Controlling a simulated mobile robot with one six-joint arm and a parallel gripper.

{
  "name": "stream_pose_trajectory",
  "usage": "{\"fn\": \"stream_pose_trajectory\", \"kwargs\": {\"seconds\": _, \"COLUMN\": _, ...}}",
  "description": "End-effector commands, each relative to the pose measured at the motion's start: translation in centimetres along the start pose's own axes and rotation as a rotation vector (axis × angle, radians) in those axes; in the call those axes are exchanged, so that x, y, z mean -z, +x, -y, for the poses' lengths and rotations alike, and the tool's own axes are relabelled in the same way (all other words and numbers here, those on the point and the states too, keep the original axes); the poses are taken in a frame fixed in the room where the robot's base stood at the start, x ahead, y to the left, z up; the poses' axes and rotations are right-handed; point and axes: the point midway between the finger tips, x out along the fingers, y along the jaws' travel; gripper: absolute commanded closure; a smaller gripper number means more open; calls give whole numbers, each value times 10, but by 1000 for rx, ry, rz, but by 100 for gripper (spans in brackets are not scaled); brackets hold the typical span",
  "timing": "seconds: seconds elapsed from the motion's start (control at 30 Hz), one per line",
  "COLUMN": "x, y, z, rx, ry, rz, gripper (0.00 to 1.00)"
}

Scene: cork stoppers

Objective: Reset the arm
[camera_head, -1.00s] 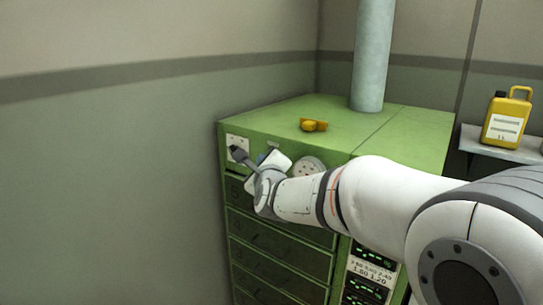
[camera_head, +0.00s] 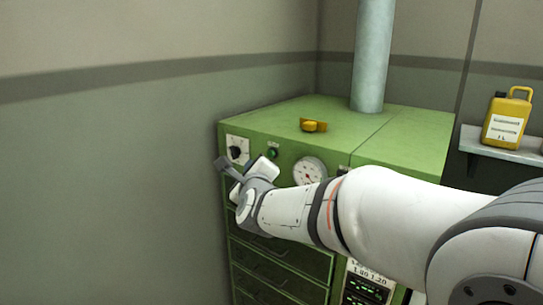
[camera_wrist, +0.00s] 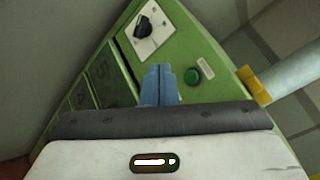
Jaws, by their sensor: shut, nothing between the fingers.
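My gripper (camera_head: 222,164) is at the front left of a green cabinet (camera_head: 400,137), just below and left of a black knob on a white plate (camera_head: 237,149). Its fingers show in the wrist view (camera_wrist: 159,84) as two blue-grey tips pressed together with nothing between them. In the wrist view the black knob (camera_wrist: 143,26) lies beyond the fingertips and a green button (camera_wrist: 193,77) lies to their right. My white arm reaches in from the right and hides part of the cabinet front.
A yellow object (camera_head: 313,125) lies on the cabinet top near a vertical pipe (camera_head: 372,60). A round gauge (camera_head: 309,171) and drawers (camera_head: 280,258) are on the front. A yellow jug (camera_head: 506,118) stands on a shelf (camera_head: 500,146) at right. The space left of the cabinet is open to the wall.

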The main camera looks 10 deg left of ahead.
Motion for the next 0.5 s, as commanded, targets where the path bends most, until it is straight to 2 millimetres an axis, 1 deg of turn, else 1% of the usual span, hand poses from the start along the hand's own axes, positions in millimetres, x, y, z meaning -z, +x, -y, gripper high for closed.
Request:
{"fn": "stream_pose_trajectory", "kwargs": {"seconds": 0.17, "x": 2, "y": 0, "z": 1, "rx": -3, "ry": -9, "rz": -2, "gripper": 100}}
{"fn": "stream_pose_trajectory", "kwargs": {"seconds": 0.27, "x": 14, "y": -6, "z": 7, "rx": -35, "ry": -86, "rz": -19, "gripper": 100}}
{"fn": "stream_pose_trajectory", "kwargs": {"seconds": 0.37, "x": 43, "y": -22, "z": 18, "rx": -118, "ry": -275, "rz": -51, "gripper": 100}}
{"fn": "stream_pose_trajectory", "kwargs": {"seconds": 0.47, "x": 86, "y": -52, "z": 28, "rx": -259, "ry": -547, "rz": -89, "gripper": 100}}
{"fn": "stream_pose_trajectory", "kwargs": {"seconds": 0.5, "x": 105, "y": -68, "z": 30, "rx": -327, "ry": -664, "rz": -98, "gripper": 100}}
